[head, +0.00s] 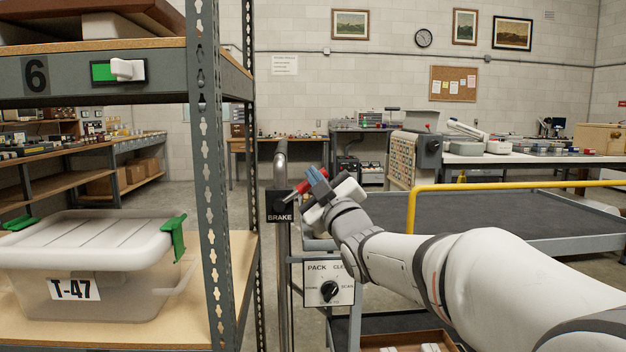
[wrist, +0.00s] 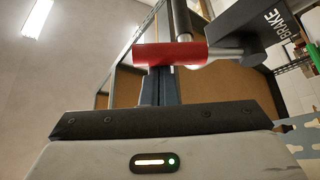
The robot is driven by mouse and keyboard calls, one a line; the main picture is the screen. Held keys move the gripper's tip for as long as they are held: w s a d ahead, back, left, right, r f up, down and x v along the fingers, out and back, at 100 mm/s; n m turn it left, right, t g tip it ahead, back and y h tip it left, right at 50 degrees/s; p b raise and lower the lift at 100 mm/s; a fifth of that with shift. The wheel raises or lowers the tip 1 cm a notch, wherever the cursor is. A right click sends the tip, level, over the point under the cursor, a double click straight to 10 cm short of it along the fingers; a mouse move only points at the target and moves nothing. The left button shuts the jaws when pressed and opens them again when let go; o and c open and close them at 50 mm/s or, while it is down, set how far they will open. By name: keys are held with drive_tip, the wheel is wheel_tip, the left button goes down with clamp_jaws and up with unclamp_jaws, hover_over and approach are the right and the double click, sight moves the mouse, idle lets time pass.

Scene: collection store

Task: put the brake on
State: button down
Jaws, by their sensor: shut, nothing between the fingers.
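The brake is a black box (head: 280,206) labelled BRAKE on an upright metal post, with a short lever ending in a red grip (head: 303,187). In the wrist view the red grip (wrist: 170,54) lies across the picture, on a metal rod from the black BRAKE box (wrist: 262,32). My gripper (head: 318,176) is shut and empty, at the grip's right end in the head view. In the wrist view its fingers (wrist: 158,88) run up behind the grip, which hides part of them. I cannot tell whether they touch it.
A dial panel (head: 329,283) marked PACK sits below the brake. A shelf upright (head: 208,180) stands to the left, with a lidded T-47 bin (head: 90,262) on the shelf. A yellow rail (head: 500,186) and a dark-topped cart (head: 490,215) are to the right.

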wheel_tip(320, 180, up, 4)
drive_tip(key=s+a+f, duration=0.1)
drive_tip(key=a, duration=0.1)
drive_tip(key=p+v, duration=0.1)
drive_tip(key=v, duration=0.8)
drive_tip(key=shift+s+f+p, duration=0.25)
drive_tip(key=shift+s+p, duration=0.05)
drive_tip(key=shift+s, duration=0.1)
